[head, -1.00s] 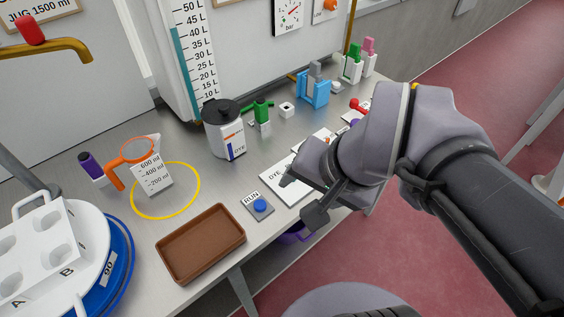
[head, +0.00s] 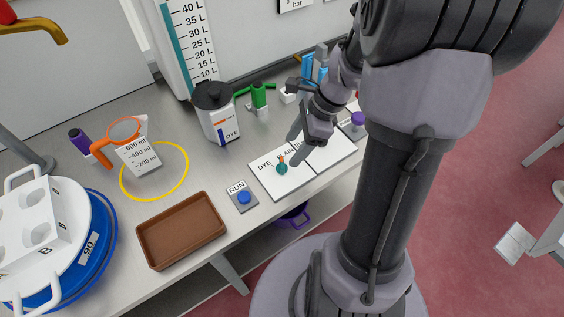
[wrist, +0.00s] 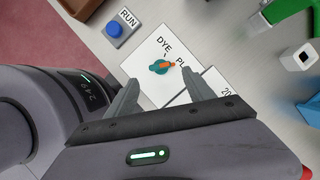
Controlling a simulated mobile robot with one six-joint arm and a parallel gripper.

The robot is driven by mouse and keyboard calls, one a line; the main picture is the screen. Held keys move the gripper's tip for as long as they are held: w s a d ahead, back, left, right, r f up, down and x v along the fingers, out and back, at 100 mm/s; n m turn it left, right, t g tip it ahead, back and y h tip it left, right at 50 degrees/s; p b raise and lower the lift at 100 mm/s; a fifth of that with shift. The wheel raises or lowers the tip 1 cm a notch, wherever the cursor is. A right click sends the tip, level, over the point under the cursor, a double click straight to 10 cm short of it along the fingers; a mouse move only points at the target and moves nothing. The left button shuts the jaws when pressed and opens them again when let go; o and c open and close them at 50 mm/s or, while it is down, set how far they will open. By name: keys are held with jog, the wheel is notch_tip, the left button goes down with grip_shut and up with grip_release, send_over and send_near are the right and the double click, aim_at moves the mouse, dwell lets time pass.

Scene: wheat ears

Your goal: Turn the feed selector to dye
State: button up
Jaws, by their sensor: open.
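The feed selector (head: 282,168) is a small teal knob with an orange pointer on a white plate (head: 290,187) lettered DYE and PLAIN. It also shows in the wrist view (wrist: 158,69), where its orange pointer is turned toward the PLAIN lettering, away from DYE. My gripper (head: 297,149) is open and empty, above the plate and close to the knob. In the wrist view its two fingers (wrist: 160,77) stand apart on either side of the knob. Whether the fingertips reach down to knob height I cannot tell. My gripper partly hides the PLAIN lettering.
A blue RUN button (head: 244,197) sits left of the plate, beside a brown tray (head: 182,232). A white canister marked DYE (head: 216,112) and a green-handled item (head: 259,96) stand behind. An orange-handled measuring jug (head: 133,146) is further left, by a yellow ring.

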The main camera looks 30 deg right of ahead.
aim_at(283, 162)
jog(key=b+x, duration=0.2)
jog(key=x, duration=0.5)
jog(key=shift+f, duration=0.1)
jog(key=shift+c, duration=0.4)
